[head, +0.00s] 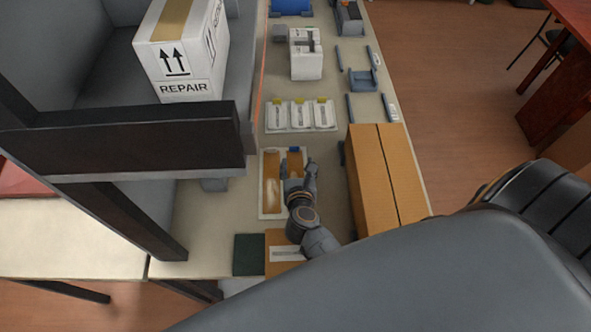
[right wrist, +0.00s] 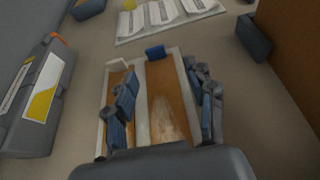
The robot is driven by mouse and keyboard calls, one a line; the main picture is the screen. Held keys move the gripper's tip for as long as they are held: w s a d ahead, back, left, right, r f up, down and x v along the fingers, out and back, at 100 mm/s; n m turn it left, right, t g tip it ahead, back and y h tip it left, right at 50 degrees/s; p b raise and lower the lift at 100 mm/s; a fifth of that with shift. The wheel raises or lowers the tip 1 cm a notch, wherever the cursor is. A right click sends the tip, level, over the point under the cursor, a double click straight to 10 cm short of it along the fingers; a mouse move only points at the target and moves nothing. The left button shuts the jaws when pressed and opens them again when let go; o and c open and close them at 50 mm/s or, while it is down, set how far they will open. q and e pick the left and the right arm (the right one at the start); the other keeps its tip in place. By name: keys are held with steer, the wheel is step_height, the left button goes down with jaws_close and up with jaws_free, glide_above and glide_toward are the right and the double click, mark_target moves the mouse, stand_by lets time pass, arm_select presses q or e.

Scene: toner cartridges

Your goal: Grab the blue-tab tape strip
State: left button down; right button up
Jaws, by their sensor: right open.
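The blue-tab tape strip (head: 295,161) is brown with a blue tab at its far end, and lies in the right slot of a white-edged tray (head: 262,213). It also shows in the right wrist view (right wrist: 168,100), its blue tab (right wrist: 155,52) uncovered. A second brown strip (head: 271,185) with a pale tab lies to its left. My right gripper (head: 299,165) is open above the blue-tab strip, one finger on each side of it in the right wrist view (right wrist: 166,92). The left finger partly hides the second strip. The near end of the blue-tab strip is hidden. My left gripper is not in view.
A tall cardboard box (head: 378,170) stands right of the tray. White packets (head: 300,115) with yellow tabs lie beyond it. A grey cartridge-like object (right wrist: 35,100) lies left in the right wrist view. A dark beam (head: 135,140) crosses at left.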

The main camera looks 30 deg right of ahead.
mark_target(294, 149)
steer(key=x, duration=0.3)
steer(key=shift+r, duration=0.1)
steer(key=shift+w+d+p, duration=0.1)
steer(key=shift+w+p, duration=0.15)
steer(key=shift+p, duration=0.05)
steer(key=x, duration=0.4)
steer(key=shift+w+p, duration=0.35)
steer(key=shift+w, duration=0.1)
steer(key=shift+s+r, duration=0.1)
steer(key=shift+c, duration=1)
steer(key=c, duration=0.6)
